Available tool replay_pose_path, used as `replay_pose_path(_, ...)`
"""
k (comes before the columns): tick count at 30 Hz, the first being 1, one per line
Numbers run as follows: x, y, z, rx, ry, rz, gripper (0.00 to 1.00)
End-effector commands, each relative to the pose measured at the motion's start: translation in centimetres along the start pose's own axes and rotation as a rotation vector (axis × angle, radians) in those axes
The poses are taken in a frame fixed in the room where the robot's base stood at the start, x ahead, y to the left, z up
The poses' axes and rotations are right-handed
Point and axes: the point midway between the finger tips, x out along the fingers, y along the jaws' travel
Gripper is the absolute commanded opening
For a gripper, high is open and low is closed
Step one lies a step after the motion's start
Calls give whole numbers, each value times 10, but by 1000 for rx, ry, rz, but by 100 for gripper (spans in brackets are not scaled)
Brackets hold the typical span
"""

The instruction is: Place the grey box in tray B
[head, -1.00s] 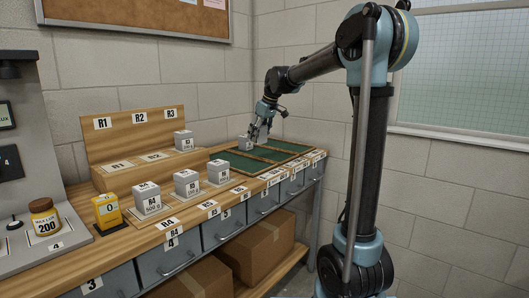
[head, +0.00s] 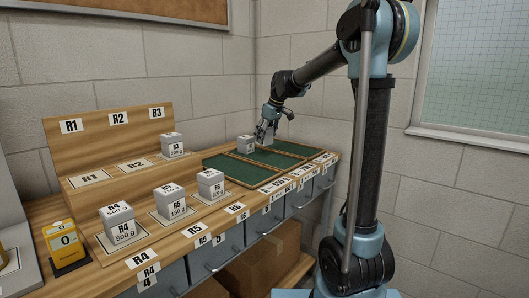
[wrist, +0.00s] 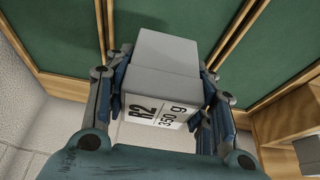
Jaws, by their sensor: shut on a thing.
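The grey box in my gripper (head: 261,140) has a white label reading R2, 350 g, in the wrist view (wrist: 156,80). It also shows small in the head view (head: 246,145). The fingers are shut on its two sides. The box is held over or near the back of the green-lined tray area (head: 245,170), which wooden strips divide into compartments. Its height above the green lining is hard to tell. In the wrist view, green panels (wrist: 60,35) and wooden strips lie behind the box. I cannot read which compartment is B.
Grey boxes R3 (head: 172,145), R4 (head: 117,225), R5 (head: 172,203) and another (head: 210,184) stand on the bench left of the trays. A wooden riser (head: 133,168) holds R3. A yellow display (head: 63,240) stands at the left. The wall is close behind.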

Motion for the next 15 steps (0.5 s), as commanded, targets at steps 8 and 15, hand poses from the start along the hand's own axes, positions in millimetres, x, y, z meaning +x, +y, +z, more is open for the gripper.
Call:
replay_pose_path(8,21,-4,5,-6,0,-2,5)
replay_pose_path(15,46,-6,14,-8,0,-3,5)
